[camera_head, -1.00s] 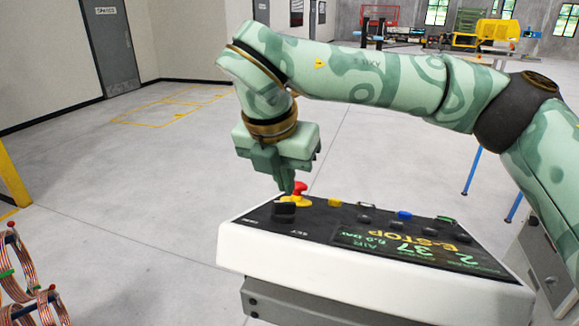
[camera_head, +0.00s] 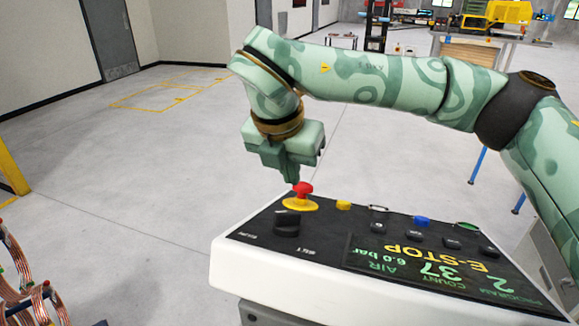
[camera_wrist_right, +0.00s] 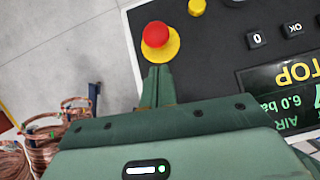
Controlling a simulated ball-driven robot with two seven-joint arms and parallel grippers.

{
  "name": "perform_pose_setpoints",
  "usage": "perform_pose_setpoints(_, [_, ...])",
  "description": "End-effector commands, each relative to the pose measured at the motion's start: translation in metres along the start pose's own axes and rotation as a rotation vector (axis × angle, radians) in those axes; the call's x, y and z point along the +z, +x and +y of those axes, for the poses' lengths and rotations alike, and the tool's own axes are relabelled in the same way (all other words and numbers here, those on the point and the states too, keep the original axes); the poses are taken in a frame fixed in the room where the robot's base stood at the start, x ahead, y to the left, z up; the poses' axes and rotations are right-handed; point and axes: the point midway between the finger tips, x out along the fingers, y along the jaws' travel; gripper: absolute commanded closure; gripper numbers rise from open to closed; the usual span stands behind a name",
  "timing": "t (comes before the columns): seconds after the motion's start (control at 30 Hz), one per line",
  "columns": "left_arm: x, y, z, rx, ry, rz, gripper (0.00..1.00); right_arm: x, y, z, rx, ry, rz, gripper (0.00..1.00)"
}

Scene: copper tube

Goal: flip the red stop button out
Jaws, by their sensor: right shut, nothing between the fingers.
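The red stop button (camera_head: 303,189) is a mushroom head on a yellow collar (camera_head: 300,204), at the far left of a black control panel (camera_head: 330,222) in the head view. It also shows in the right wrist view (camera_wrist_right: 154,34). My right gripper (camera_head: 294,180) points down just behind the button, its fingers shut and empty. In the right wrist view, the fingertips (camera_wrist_right: 157,70) lie at the collar's near edge. I cannot tell whether they touch it. The panel display (camera_head: 440,262) reads E-STOP. My left gripper is out of view.
The panel holds a black switch (camera_head: 287,223), a yellow button (camera_head: 344,205), a blue button (camera_head: 422,221) and several dark keys. Copper coils (camera_head: 30,290) stand at the lower left. Open floor (camera_head: 140,170) lies left of and behind the panel.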

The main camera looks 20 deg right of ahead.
Motion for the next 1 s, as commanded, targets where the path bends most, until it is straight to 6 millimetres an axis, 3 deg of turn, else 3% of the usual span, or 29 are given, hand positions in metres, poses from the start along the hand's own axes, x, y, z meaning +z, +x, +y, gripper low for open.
perform_pose_setpoints(0.2, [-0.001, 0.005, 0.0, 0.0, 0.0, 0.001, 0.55, -0.001, 0.041, -0.001, -0.002, -0.001, 0.003, 1.0])
perform_pose_setpoints(0.4, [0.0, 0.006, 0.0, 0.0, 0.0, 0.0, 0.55, 0.0, 0.061, 0.0, -0.001, -0.001, 0.001, 1.0])
perform_pose_setpoints(0.8, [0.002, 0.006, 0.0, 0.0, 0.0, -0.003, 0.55, 0.0, 0.064, 0.0, 0.0, -0.001, 0.0, 1.0])
perform_pose_setpoints(1.0, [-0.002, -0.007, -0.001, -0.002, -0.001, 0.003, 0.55, 0.017, 0.048, 0.0, 0.001, 0.003, -0.004, 1.0])
